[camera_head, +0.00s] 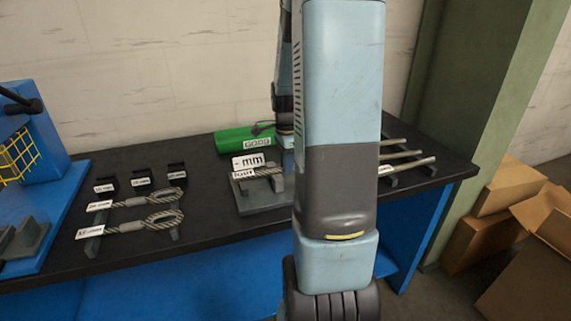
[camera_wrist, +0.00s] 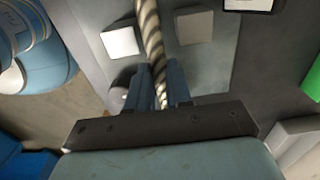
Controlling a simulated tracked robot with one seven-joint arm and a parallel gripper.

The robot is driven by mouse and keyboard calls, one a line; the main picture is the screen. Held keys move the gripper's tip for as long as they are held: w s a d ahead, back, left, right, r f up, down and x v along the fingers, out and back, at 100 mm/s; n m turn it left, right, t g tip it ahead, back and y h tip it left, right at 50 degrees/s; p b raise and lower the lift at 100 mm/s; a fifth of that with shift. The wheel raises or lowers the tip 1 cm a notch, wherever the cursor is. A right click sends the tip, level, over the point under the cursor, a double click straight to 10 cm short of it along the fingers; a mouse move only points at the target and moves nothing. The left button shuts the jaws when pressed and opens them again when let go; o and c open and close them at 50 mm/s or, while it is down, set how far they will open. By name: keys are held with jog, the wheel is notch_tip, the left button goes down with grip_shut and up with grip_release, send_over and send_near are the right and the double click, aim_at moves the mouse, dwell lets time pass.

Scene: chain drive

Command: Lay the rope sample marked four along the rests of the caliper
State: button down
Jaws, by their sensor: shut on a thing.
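The caliper (camera_head: 262,203) is a grey plate with small blocks and a "- mm" display, on the dark bench left of my arm in the head view. In the wrist view, my gripper (camera_wrist: 161,92) is shut on a twisted rope sample (camera_wrist: 150,35). The rope runs from between the fingers up the picture, passing between two pale blocks (camera_wrist: 122,40) on the grey plate (camera_wrist: 210,75). I cannot tell whether it touches the rests. No number is readable on it. In the head view, my arm hides the gripper; a short length of rope shows by the caliper's display.
Other rods or ropes (camera_head: 405,153) lie on a rack right of my arm. Two eye-ended ropes (camera_head: 150,200) and several labelled black blocks (camera_head: 143,179) stand left. A green cylinder (camera_head: 232,140) lies behind. A blue machine (camera_head: 35,150) fills the left end; cartons stand right.

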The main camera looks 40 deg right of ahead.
jog(key=shift+f, duration=0.5)
jog(key=c, duration=0.9)
grip_release()
jog(key=shift+c, duration=0.2)
notch_tip(320, 180, up, 14)
jog(key=shift+f, duration=0.15)
jog(key=s+a+r+n+t, duration=0.2)
jog(key=s+a+r+n, duration=0.2)
jog(key=s+a+n, duration=0.4)
jog(key=s+a+r+n+t, duration=0.3)
jog(key=s+a+n, duration=0.5)
jog(key=a+n, duration=0.4)
jog(key=shift+a+r+n+t, duration=0.15)
jog(key=shift+r+n+t, duration=0.15)
jog(key=shift+r+n, duration=0.3)
